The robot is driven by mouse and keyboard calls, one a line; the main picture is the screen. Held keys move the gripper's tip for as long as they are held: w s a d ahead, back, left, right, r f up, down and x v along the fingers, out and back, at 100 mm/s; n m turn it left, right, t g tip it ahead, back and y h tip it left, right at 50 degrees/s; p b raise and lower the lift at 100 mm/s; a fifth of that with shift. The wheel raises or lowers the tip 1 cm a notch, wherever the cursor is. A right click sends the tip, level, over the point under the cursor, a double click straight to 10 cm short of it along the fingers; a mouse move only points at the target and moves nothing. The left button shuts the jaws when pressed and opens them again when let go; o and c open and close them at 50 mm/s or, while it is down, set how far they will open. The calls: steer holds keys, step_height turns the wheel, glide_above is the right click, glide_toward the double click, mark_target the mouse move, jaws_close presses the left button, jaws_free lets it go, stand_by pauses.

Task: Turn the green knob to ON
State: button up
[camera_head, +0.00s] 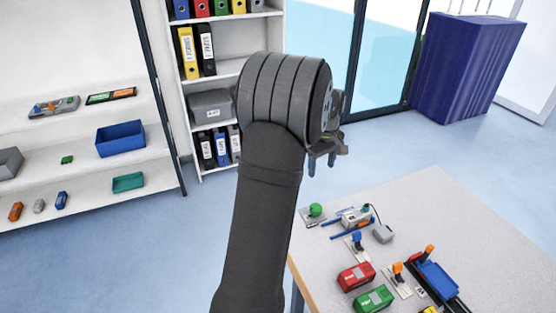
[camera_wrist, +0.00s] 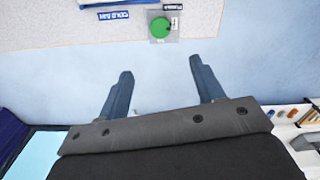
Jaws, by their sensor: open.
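The green knob (camera_head: 315,210) stands on a small light plate at the far left corner of the table. In the wrist view the green knob (camera_wrist: 160,27) shows as a round disc on a grey plate, with a small label beside it too small to read here. My gripper (camera_head: 321,172) hangs above and beyond the table's far left edge, apart from the knob. In the wrist view my gripper (camera_wrist: 160,80) has its two blue-grey fingers spread wide with nothing between them. The knob lies ahead of the fingertips, roughly midway between them. I cannot tell its setting.
Beside the knob are a grey device with blue rails (camera_head: 354,218) and a grey box (camera_head: 383,234). The table's right part (camera_head: 480,220) is clear. Shelves stand behind.

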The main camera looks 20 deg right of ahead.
mark_target(316, 207)
steer(key=shift+n, duration=0.3)
step_height(316, 207, down, 18)
steer(key=shift+r, duration=0.2)
steer(key=c, duration=1)
